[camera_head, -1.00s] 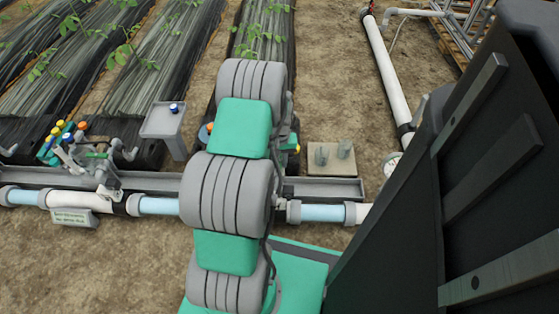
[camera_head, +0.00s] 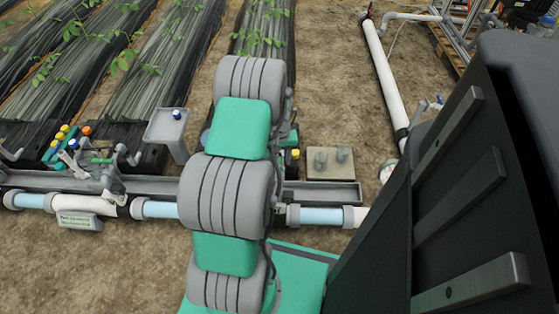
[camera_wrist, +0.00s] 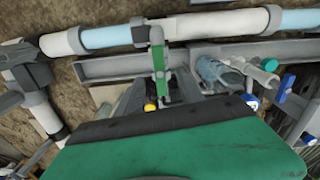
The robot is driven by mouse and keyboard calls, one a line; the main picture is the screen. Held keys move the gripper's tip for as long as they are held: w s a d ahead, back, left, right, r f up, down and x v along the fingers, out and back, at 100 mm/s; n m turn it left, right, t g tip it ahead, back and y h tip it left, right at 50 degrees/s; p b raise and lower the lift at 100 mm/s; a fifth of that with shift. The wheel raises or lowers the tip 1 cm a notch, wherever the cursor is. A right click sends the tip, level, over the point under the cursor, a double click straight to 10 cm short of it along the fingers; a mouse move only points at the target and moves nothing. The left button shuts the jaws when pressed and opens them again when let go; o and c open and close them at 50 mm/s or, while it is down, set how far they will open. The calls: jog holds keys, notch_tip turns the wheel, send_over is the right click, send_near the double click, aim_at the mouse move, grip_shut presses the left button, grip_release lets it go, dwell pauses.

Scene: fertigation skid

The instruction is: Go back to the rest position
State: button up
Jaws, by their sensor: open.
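My gripper (camera_wrist: 158,92) shows in the wrist view as two grey fingers, apart, past the green wrist housing. I see nothing held between them. A green valve handle (camera_wrist: 158,58) on the pipe lies beyond the fingers, and a yellow knob (camera_wrist: 150,107) shows near them; I cannot tell how far off these are. In the head view my grey and green arm stands upright in the middle and hides my gripper.
A blue and white pipe (camera_head: 160,209) and grey channel (camera_head: 325,192) cross behind my arm. Around it are a valve group (camera_head: 105,172), a grey stand (camera_head: 167,126), a slab with two grey cylinders (camera_head: 330,166), a long white pipe (camera_head: 388,80) and planted beds (camera_head: 150,85). Bare soil lies in front.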

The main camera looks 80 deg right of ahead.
notch_tip(320, 180, up, 5)
jog(key=p, duration=0.2)
jog(key=shift+f+p, duration=0.1)
jog(key=shift+p, duration=0.25)
jog(key=shift+f, duration=0.1)
jog(key=w+a+r+n+p, duration=0.2)
jog(key=w+a+r+p, duration=0.25)
jog(key=w+r, duration=0.45)
jog(key=w+a+r+n+t+h+p, duration=0.15)
jog(key=w+a+r+p, duration=0.25)
jog(key=w+a+r, duration=0.45)
jog(key=w+a+r+n+g+y+p, duration=0.1)
jog(key=w+a+r+n+p, duration=0.25)
jog(key=w+r, duration=0.6)
jog(key=s+a+r+n+t+p, duration=0.2)
jog(key=a+r+n+p, duration=0.4)
jog(key=a+r+p, duration=0.8)
jog(key=a+r, duration=1.2)
jog(key=a, duration=0.4)
jog(key=shift+s+n+t+p, duration=0.25)
jog(key=shift+n+t+p, duration=0.05)
jog(key=shift+n+t, duration=0.1)
